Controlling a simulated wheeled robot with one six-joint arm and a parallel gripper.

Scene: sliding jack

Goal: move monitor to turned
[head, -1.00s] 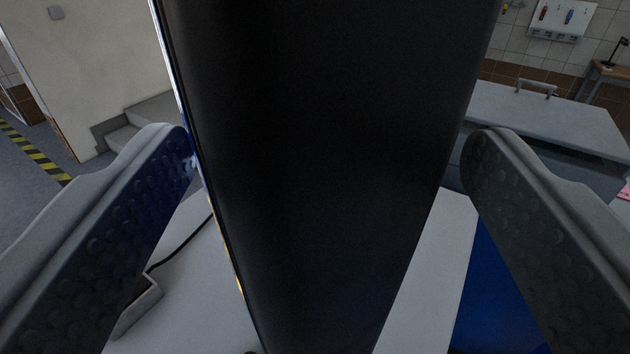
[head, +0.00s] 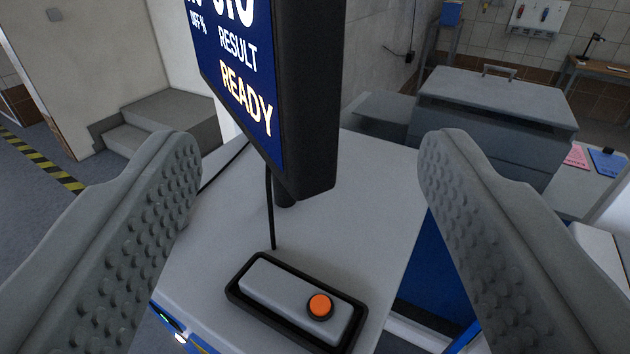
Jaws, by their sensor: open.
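The monitor (head: 307,130) stands at the upper middle of the head view, its black side edge towards me. Its lit blue screen (head: 236,80) faces left and reads "RESULT READY"; its top is cut off by the picture edge. It sits on a short dark post (head: 285,199) on a grey cabinet top. My gripper (head: 310,160) is open, with one finger on each side of the picture. The monitor shows beyond and between the fingers, and nothing is held.
A grey control box with an orange button (head: 320,306) lies on the cabinet top (head: 365,200) in front of the monitor, with a black cable beside it. A grey lidded machine (head: 490,115) stands behind at right. Steps (head: 160,125) are at left.

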